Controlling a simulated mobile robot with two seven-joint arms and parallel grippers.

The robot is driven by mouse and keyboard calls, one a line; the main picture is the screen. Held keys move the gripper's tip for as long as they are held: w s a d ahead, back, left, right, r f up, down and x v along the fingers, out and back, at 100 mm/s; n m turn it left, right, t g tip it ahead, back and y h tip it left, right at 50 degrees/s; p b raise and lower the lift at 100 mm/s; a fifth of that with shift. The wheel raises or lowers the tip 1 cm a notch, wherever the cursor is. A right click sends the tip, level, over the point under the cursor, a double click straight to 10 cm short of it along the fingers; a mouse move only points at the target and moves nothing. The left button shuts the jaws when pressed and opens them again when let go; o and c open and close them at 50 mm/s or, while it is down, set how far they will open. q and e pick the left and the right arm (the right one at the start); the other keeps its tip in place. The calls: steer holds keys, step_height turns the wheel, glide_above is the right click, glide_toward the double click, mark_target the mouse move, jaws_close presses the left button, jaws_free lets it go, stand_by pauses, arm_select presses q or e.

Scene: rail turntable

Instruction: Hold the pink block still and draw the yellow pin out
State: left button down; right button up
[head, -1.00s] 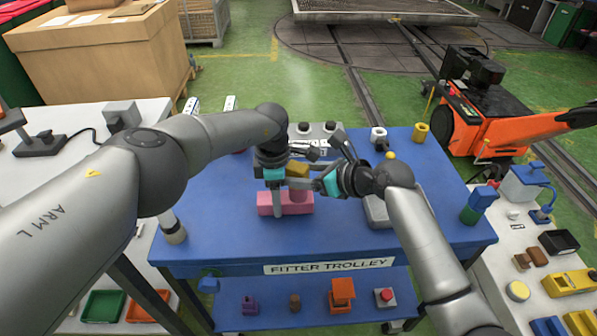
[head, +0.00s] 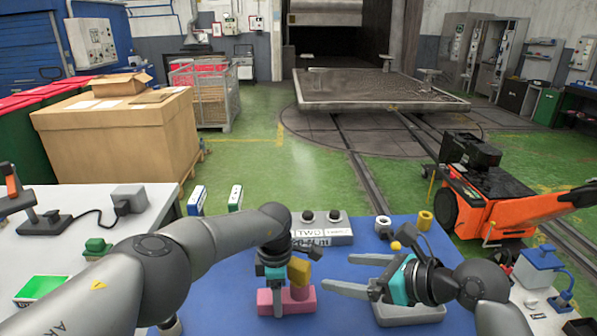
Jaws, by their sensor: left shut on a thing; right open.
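The pink block (head: 303,303) sits on the blue trolley top (head: 225,285), with a raised part at its right. My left gripper (head: 278,303) reaches down and is shut on the pink block, hiding part of its middle. The yellow pin (head: 299,271) shows just right of the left gripper, directly above the block's raised part, and its head looks slightly tilted. How deep it sits is hidden. My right gripper (head: 337,272) is open and empty to the right of the pin, its fingers pointing left and apart from it.
A grey tray (head: 410,317) lies under my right gripper. A grey box with two black knobs (head: 322,228) stands behind the pin. A white ring part (head: 382,223) and a yellow ring (head: 425,219) stand at the back right. White side tables flank the trolley.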

arm_select(q)
steer(key=shift+c, duration=0.6)
jaws_free()
steer(key=shift+r, duration=0.2)
